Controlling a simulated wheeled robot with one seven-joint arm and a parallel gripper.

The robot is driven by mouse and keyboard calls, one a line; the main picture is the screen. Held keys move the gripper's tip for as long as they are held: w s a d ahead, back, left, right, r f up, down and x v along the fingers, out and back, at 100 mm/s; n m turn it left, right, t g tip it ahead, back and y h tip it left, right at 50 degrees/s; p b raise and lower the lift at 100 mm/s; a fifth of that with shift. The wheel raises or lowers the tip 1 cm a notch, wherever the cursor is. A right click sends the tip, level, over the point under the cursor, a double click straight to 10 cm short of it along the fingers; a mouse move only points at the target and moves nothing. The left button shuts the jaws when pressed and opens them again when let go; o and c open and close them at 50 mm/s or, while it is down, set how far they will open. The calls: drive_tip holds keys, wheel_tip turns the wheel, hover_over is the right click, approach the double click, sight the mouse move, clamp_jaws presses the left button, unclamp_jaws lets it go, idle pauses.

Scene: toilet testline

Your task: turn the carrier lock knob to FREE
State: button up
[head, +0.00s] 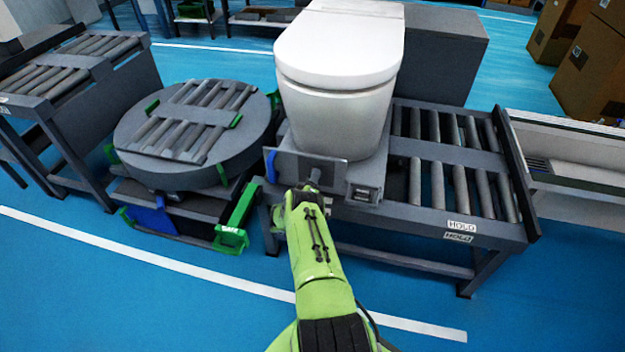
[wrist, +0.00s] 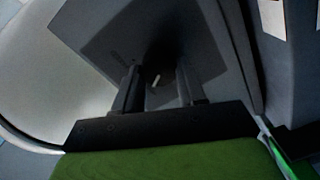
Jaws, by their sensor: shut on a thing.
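The carrier lock knob (wrist: 156,72) is a dark round shape with a short white mark, on a grey plate (wrist: 115,42) with dim, unreadable lettering. My gripper (wrist: 158,88) has one finger on each side of the knob and is shut on it. In the head view my gripper (head: 309,183) is at the front of the carrier, against the upright grey plate (head: 288,166), and the knob is hidden behind it. A white toilet (head: 335,110) stands upright on the carrier (head: 392,150). I cannot tell which position the white mark points to.
A blue part (head: 271,167) is left of the plate. A small dark box (head: 365,193) is right of my gripper. A roller conveyor (head: 440,155) with HOLD labels extends right. A round roller turntable (head: 195,125) with green parts stands left. The blue floor in front is open.

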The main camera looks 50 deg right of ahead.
drive_tip(key=shift+f+n, duration=0.1)
drive_tip(key=shift+n, duration=0.8)
drive_tip(key=o, duration=1.1)
drive_tip(key=shift+c, duration=0.2)
drive_tip(key=shift+b, duration=0.35)
